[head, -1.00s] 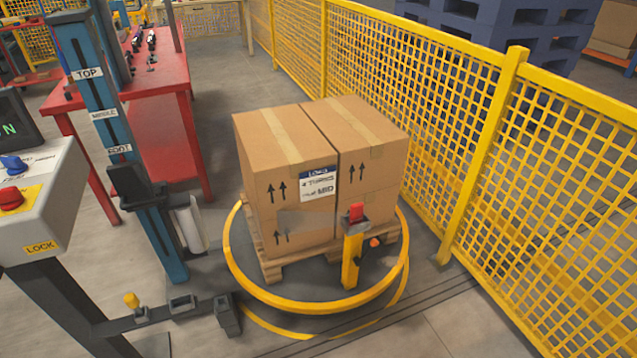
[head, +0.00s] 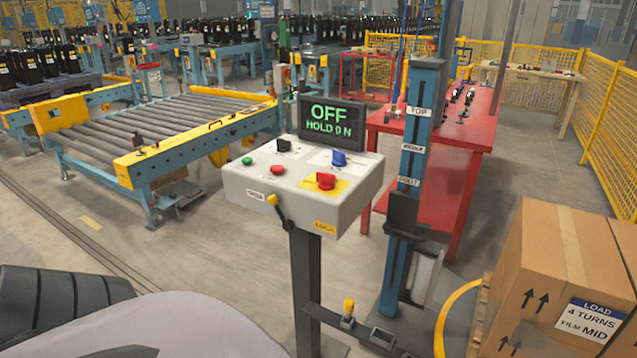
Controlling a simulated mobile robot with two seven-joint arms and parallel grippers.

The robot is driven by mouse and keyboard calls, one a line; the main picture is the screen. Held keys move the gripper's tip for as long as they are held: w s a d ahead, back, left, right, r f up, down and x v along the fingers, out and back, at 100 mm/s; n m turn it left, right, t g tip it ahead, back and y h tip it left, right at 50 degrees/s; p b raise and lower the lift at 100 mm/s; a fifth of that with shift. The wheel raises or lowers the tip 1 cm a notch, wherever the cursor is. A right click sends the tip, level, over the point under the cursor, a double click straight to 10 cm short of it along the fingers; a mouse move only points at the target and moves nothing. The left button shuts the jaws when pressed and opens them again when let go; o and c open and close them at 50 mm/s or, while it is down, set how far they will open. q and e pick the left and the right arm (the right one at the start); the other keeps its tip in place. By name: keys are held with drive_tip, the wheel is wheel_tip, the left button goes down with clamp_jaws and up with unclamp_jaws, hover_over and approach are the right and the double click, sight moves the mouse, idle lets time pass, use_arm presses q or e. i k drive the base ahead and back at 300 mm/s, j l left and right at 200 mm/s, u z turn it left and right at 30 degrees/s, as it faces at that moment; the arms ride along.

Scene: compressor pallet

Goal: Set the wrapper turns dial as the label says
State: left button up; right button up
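The wrapper control box (head: 290,195) stands on a dark post at the centre of the head view. Its sloped top bears a black knob (head: 284,146), a blue knob (head: 339,158), a green button (head: 247,161), a red button (head: 278,170) and a red knob on a yellow plate (head: 326,181). The print by the knobs is too small to read, so I cannot tell which is the turns dial. The display (head: 331,122) reads "OFF" and "HOLD ON". The load label (head: 590,318) on a carton (head: 545,250) reads "LOAD 4 TURNS FILM MID". Neither gripper shows.
A small lever (head: 280,208) sticks out of the box's front. A roller conveyor (head: 170,130) is behind left, a red table (head: 465,130) behind right. Floor left of the post is open.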

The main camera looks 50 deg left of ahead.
sight(284, 145)
drive_tip(key=u, duration=1.65)
drive_tip(key=i+j+z, duration=0.35)
drive_tip(key=j, duration=0.3)
drive_tip(key=i+j+z, duration=0.2)
drive_tip(key=j, duration=0.15)
